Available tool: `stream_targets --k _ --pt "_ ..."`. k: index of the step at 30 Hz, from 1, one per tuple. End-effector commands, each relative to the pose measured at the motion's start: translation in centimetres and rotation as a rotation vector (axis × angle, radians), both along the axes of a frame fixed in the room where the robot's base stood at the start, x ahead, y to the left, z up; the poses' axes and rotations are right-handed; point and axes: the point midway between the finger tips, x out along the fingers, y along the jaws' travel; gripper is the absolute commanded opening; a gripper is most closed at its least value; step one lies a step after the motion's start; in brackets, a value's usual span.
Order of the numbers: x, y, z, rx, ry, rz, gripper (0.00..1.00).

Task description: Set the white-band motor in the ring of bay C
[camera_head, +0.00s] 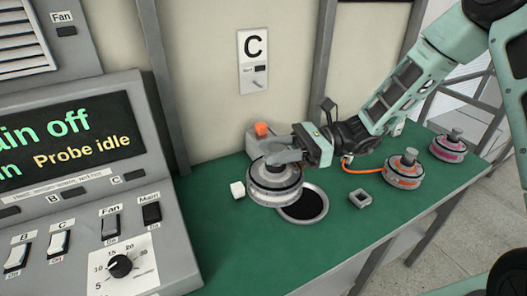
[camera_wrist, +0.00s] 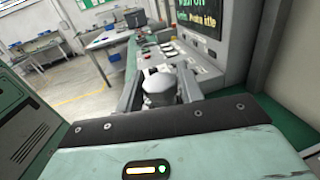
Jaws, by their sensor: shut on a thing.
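The white-band motor (camera_head: 275,186) is a grey disc with a pale band and a top hub, in the head view. In the wrist view the hub (camera_wrist: 159,88) shows between the fingers of my gripper (camera_wrist: 160,95). The ring (camera_head: 322,208) of bay C is a pale rim around a dark round opening in the green bench. The motor is up and left of the opening in the picture and covers part of the rim. Its height above the bench is hard to tell. The C sign (camera_head: 253,60) hangs on the wall behind.
An orange-band motor (camera_head: 404,172) and a pink-band motor (camera_head: 448,148) stand to the right. A grey box with an orange button (camera_head: 262,130) is behind. The console (camera_head: 95,215) fills the left.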

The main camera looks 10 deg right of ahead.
Motion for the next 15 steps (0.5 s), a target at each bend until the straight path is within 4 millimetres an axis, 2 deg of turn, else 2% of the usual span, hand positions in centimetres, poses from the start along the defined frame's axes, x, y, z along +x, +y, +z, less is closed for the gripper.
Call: stream_targets --k 15 --pt "3.3 -5.1 0.4 0.005 -0.002 0.0 0.0"
